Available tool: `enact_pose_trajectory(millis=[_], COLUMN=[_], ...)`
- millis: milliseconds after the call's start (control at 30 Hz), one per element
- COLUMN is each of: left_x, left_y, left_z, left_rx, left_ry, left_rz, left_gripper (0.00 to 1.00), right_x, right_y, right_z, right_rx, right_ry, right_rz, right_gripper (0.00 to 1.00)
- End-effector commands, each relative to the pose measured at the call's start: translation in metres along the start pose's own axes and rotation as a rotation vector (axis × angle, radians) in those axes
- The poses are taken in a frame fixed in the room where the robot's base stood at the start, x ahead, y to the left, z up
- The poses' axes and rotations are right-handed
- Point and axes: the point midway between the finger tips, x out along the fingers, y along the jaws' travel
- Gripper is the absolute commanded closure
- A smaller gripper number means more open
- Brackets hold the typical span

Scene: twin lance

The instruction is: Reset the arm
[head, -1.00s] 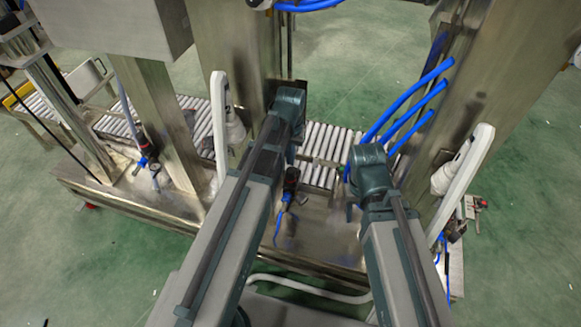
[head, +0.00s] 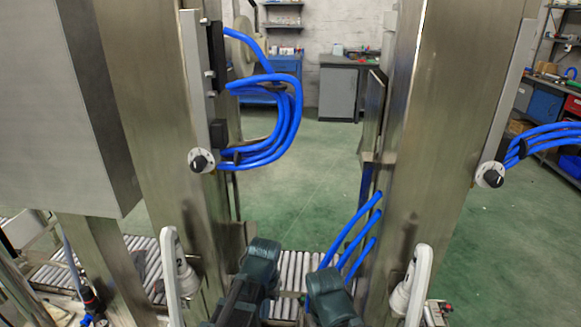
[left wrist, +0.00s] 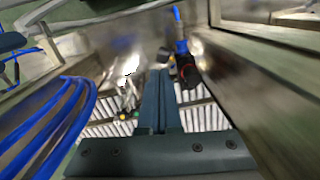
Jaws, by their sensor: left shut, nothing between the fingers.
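My left arm (head: 258,275) comes up from the bottom of the head view, its dark teal end in front of the roller conveyor. My left gripper (left wrist: 158,78) shows in the left wrist view, its two fingers together with nothing between them. Beyond the fingertips are blurred rollers and bare metal. My right arm (head: 333,300) ends to the right of the left one in the head view. Its gripper cannot be made out there.
A steel post (head: 150,110) stands left and another (head: 440,120) right, with a gap between them. White bracket arms (head: 172,270) flank my arms. Blue hoses (head: 350,235) hang near my right arm; more show in the wrist view (left wrist: 55,120). Rollers (head: 295,270) lie below; green floor (head: 310,180) is clear beyond.

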Motion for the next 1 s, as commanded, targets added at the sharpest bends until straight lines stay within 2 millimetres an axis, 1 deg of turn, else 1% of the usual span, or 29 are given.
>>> enact_pose_trajectory(millis=[33, 100, 267, 300, 333, 567, 800, 900, 1000], left_x=[0.000, -0.001, -0.002, -0.016, -0.024, -0.071, -0.131, -0.147, -0.156], left_y=[0.017, 0.033, 0.062, 0.061, 0.060, 0.058, 0.055, 0.054, 0.054], left_z=[0.022, 0.041, 0.081, 0.078, 0.075, 0.075, 0.077, 0.077, 0.077], left_rx=[0.040, 0.082, 0.171, 0.170, 0.166, 0.164, 0.163, 0.163, 0.163], left_ry=[-0.005, -0.011, -0.021, -0.022, -0.022, -0.021, -0.021, -0.021, -0.021], left_rz=[-0.012, -0.028, -0.062, -0.064, -0.063, -0.061, -0.061, -0.061, -0.061], left_gripper=[1.00, 1.00, 1.00, 1.00, 1.00, 1.00, 1.00, 1.00, 1.00], right_x=[0.000, 0.000, 0.000, -0.014, -0.022, -0.069, -0.129, -0.145, -0.154], right_y=[0.000, 0.000, 0.000, 0.001, 0.002, 0.007, 0.012, 0.014, 0.015], right_z=[0.000, 0.000, 0.000, 0.001, 0.001, 0.004, 0.008, 0.009, 0.009], right_rx=[0.000, 0.000, 0.000, 0.000, 0.000, 0.000, 0.001, 0.001, 0.001], right_ry=[0.000, 0.000, 0.000, 0.000, 0.000, 0.000, 0.000, 0.000, 0.000], right_rz=[0.000, 0.000, 0.000, 0.000, 0.000, 0.000, 0.000, 0.000, 0.000], right_gripper=[0.50, 0.50, 0.50, 0.50, 0.50, 0.50, 0.50, 0.50, 0.50])
